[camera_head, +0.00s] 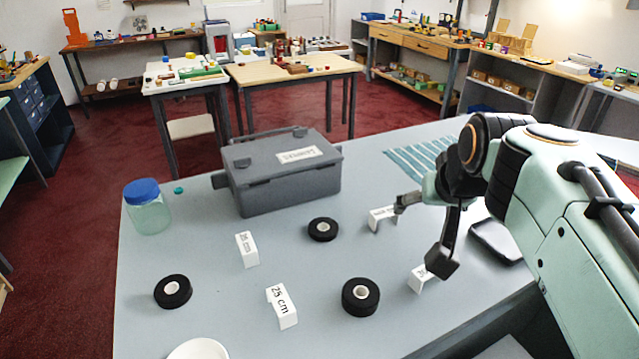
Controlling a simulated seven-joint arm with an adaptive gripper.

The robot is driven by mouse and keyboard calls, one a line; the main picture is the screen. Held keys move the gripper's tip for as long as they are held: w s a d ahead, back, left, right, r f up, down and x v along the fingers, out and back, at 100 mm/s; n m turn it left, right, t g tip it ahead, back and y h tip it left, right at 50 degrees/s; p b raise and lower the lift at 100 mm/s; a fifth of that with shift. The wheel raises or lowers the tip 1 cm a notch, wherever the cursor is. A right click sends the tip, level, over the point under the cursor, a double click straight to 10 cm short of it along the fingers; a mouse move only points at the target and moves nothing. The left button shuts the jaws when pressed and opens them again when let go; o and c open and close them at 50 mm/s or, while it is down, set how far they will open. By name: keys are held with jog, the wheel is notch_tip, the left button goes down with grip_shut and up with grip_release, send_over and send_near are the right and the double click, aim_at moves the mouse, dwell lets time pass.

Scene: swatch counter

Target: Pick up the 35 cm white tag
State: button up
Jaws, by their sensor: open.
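Several white tags stand on the grey counter (215,325). One tag (281,306) reads 25 cm. Another tag (247,249) has a small label that looks like 20 or 30 cm. A third tag (381,219) stands by my gripper's far finger, its label too small to read. A fourth tag (418,281) is partly hidden behind my near finger, with only part of its print showing. I cannot tell for sure which one is the 35 cm tag. My gripper (424,232) is open and empty, its fingers spread between the third and fourth tags.
Black tape rolls lie at the left (173,291), centre (323,229) and front (361,297). A grey case (285,180) and a blue-lidded jar (148,212) stand behind. A striped cloth (420,158) and a dark tray (497,243) lie near my arm.

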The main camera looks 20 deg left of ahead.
jog(key=w+a+n+y, duration=0.1)
jog(key=w+a, duration=0.4)
jog(key=a, duration=0.3)
jog(key=n+g+y, duration=0.1)
jog(key=n+g, duration=0.2)
jog(key=n, duration=0.2)
send_over(246, 243)
jog(key=s+d, duration=0.2)
notch_tip(246, 243, down, 16)
jog(key=shift+s+f, duration=0.1)
jog(key=x, duration=0.6)
jog(key=shift+c, duration=0.3)
jog(key=c, duration=0.9)
